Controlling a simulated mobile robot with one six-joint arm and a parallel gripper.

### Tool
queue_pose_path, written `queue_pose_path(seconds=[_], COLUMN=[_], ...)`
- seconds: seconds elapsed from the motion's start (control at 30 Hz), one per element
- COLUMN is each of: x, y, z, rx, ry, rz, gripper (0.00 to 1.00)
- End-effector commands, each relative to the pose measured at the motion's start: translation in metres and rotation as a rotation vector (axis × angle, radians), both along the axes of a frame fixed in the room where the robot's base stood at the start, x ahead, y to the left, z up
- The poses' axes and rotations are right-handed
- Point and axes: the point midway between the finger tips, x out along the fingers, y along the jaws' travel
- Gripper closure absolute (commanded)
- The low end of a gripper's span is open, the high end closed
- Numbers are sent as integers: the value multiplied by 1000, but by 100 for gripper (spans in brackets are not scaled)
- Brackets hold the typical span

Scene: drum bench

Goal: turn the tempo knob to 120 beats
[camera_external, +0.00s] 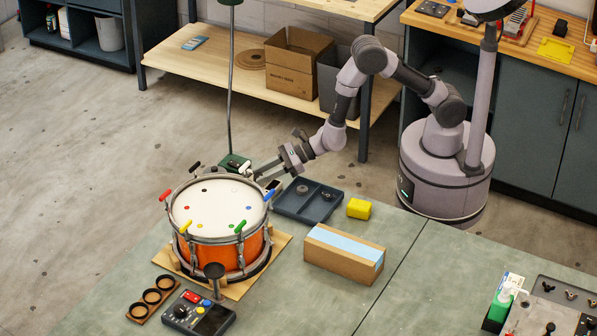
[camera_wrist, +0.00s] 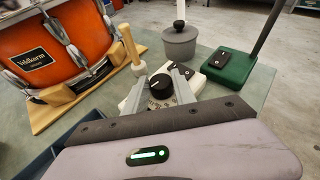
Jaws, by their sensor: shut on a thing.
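The tempo knob (camera_wrist: 160,84) is round and black with a white pointer line, on a pale dial printed with marks too small to read. It shows in the wrist view at the centre. My gripper (camera_wrist: 161,88) has one finger on each side of the knob and is shut on it. In the external view my gripper (camera_external: 266,178) reaches down behind the drum's right side, and the knob cannot be made out there. The pointer's exact reading cannot be told.
An orange snare drum (camera_external: 213,249) stands on a wooden board just left of my gripper. A dark divided tray (camera_external: 308,212) lies to the right. A green lamp base (camera_wrist: 232,72), a grey lidded pot (camera_wrist: 180,45) and a wooden-handled mallet (camera_wrist: 130,45) stand close by.

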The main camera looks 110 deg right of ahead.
Motion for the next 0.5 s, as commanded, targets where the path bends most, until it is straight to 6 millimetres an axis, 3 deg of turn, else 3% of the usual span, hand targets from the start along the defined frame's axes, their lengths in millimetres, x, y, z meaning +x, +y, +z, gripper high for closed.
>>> queue_pose_path(seconds=[0.5], x=[0], y=[1], z=[-1], rx=[0], ry=[3], rz=[-46], gripper=[100])
